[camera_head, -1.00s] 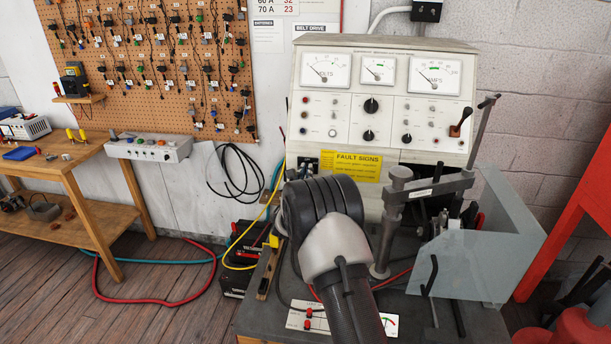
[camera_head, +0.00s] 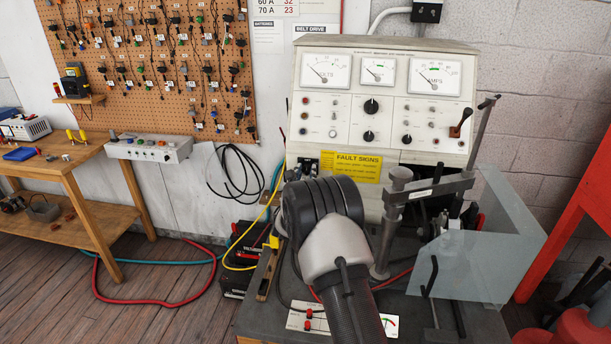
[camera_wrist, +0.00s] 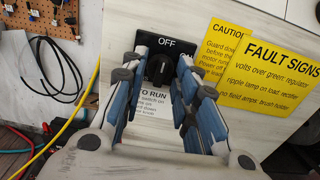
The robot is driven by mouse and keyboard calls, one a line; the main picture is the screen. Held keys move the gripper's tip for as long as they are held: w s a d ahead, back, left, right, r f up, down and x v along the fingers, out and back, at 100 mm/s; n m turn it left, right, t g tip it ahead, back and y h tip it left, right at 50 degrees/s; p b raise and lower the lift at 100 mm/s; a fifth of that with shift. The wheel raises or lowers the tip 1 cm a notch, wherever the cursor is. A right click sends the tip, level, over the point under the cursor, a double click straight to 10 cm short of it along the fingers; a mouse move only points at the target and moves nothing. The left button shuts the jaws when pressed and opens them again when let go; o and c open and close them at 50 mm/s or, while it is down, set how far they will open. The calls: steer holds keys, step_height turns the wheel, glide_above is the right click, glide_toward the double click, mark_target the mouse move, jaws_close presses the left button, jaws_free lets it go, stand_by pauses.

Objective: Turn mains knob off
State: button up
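The mains knob (camera_wrist: 158,69) is a black rotary knob on the pale panel in the wrist view. The word OFF is printed above it and ON to its upper right. Its exact pointer direction is hard to make out. My gripper (camera_wrist: 166,62) is open, with its blue-padded fingers to the left and right of the knob. A gap shows between the knob and the fingers; contact cannot be told for sure. In the head view my wrist is in front of the test bench (camera_head: 385,107), and the knob cannot be made out there.
Yellow fault signs (camera_head: 351,167) are right of the knob area. A metal clamp post (camera_head: 388,235) and a clear guard (camera_head: 470,262) stand close right of my arm. A yellow cable (camera_head: 240,267) hangs to the left. A wooden workbench (camera_head: 75,160) stands farther left.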

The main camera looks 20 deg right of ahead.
steer(key=v, duration=1.2)
stand_by(0.4)
